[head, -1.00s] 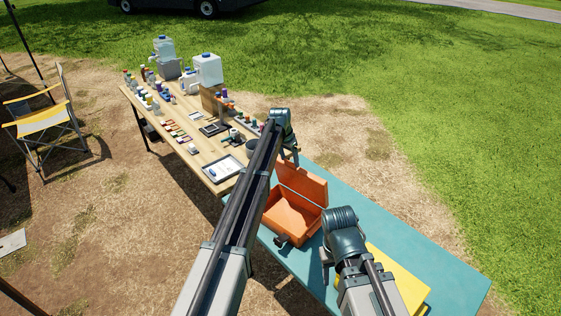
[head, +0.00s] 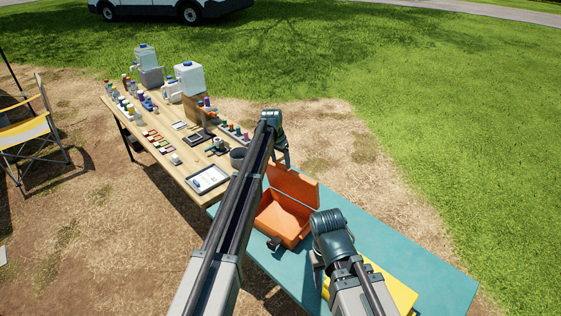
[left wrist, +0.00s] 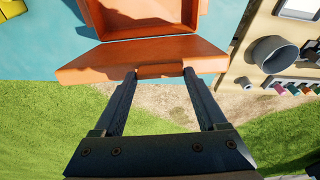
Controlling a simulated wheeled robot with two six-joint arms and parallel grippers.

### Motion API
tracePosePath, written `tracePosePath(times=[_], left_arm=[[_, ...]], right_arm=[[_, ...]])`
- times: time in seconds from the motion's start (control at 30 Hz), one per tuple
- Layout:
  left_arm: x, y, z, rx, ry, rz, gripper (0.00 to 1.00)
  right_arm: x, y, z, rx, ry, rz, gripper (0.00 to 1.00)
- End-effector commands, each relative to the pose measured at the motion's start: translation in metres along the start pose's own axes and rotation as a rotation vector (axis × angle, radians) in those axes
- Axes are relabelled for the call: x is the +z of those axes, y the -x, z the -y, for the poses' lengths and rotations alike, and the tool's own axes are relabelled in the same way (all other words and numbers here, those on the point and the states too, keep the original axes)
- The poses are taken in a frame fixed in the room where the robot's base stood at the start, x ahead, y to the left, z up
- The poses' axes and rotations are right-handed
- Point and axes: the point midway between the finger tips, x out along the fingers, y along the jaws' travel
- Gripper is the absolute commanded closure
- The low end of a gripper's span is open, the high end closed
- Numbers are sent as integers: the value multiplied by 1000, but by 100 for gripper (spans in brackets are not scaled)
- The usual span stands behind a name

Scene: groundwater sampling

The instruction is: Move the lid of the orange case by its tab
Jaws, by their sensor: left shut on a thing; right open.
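The orange case (head: 283,217) stands open on the teal table, its inside empty where I can see it. Its lid (head: 295,186) stands up at the far side, tilted back; it also shows in the left wrist view (left wrist: 100,66). The tab (left wrist: 162,71) is at the lid's outer edge, between my left fingertips. My left gripper (head: 282,158) is shut on this tab; it also shows in the left wrist view (left wrist: 160,78). In the head view my left arm hides part of the case's left side. My right gripper (head: 317,268) is open and empty, right of the case's front.
The teal table (head: 430,275) is bare at its right end. A yellow object (head: 397,290) lies partly under my right arm. The wooden table (head: 180,175) at left carries bottles, a tray (head: 208,180), a dark pot (head: 238,158) and water containers (head: 189,78).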

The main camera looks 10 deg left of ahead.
Motion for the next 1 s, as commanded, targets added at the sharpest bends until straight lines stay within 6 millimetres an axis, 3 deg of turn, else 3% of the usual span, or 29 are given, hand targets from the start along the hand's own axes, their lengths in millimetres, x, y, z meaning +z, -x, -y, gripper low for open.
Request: tracePosePath(times=[0.57,0.6,0.7,1.0], left_arm=[[0,0,0,1,1,0,100],[0,0,0,1,1,0,18],[0,0,0,1,1,1,0],[0,1,0,0,0,1,0]], right_arm=[[0,0,0,0,0,0,50],[0,0,0,0,0,0,50],[0,0,0,0,0,0,50],[0,1,0,0,0,0,50]])
